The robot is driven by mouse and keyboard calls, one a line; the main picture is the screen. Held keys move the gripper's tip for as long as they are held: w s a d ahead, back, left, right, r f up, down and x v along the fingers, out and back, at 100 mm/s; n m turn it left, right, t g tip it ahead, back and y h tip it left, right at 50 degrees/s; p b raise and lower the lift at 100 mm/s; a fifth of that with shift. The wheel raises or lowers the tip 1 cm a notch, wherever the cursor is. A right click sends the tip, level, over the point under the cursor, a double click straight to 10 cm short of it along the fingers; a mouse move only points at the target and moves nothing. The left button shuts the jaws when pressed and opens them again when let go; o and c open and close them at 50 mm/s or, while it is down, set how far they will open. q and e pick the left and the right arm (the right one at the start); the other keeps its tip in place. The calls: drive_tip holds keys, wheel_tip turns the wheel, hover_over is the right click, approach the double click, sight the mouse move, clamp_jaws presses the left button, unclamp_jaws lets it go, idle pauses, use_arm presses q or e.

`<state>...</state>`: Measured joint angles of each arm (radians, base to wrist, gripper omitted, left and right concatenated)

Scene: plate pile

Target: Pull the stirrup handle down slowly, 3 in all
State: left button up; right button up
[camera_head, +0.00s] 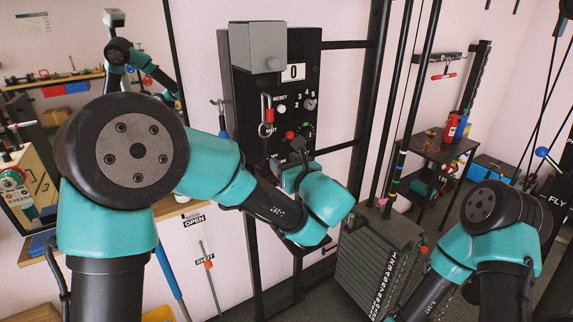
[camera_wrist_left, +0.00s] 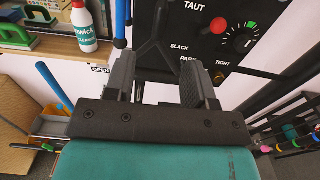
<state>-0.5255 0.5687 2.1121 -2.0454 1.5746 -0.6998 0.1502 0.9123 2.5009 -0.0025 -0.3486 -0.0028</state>
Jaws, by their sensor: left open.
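My left gripper (camera_wrist_left: 158,75) is open in the left wrist view, its two dark fingers pointing at the black panel. A black forked piece (camera_wrist_left: 152,45) shows between and beyond the fingers. It may be the upper part of the stirrup handle; its lower end is hidden behind the gripper body, and I cannot tell whether it touches the fingers. In the head view the left gripper (camera_head: 299,150) is in front of the panel's lower part, mostly hidden by my wrist. The counter (camera_head: 293,72) reads 0. My right arm is at lower right, its gripper out of frame.
The plate pile (camera_head: 365,275) stands to the right below. A red-gripped handle (camera_head: 443,75) hangs on the far right wall. Cables and posts run upright between them.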

sight(268, 148)
use_arm(q)
drive_tip(key=shift+x, duration=5.25)
drive_tip(key=shift+c, duration=0.3)
clamp_jaws()
